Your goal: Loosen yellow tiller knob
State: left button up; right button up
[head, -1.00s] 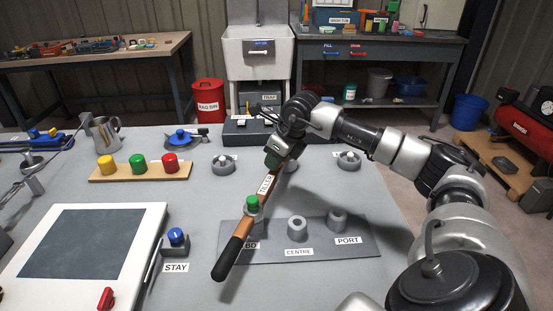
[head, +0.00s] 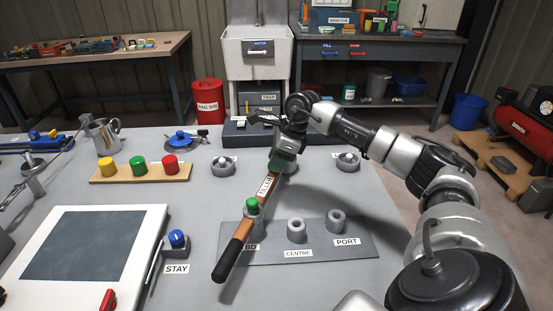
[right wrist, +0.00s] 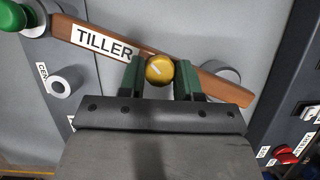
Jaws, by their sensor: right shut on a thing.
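The wooden tiller (head: 266,187) with its dark grip (head: 228,264) lies slantwise over the grey socket plate. Its labelled face (right wrist: 105,43) also shows in the right wrist view. In the head view the right gripper (head: 282,160) covers the knob. A green knob (head: 253,204) stands on the tiller near the plate's left socket. My left gripper is not in view.
The plate (head: 320,255) has a centre socket (head: 296,230) and a port socket (head: 336,222). A wooden rack (head: 141,178) with yellow, green and red knobs stands at the left. A blue knob (head: 178,238) stands by the STAY label.

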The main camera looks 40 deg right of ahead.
jog(key=shift+r, duration=0.1)
jog(key=o, duration=0.9)
jog(key=v, duration=1)
jog(key=shift+s+d+r, duration=0.1)
jog(key=shift+d+r, duration=0.05)
jog(key=shift+r, duration=0.2)
jog(key=shift+f, duration=0.1)
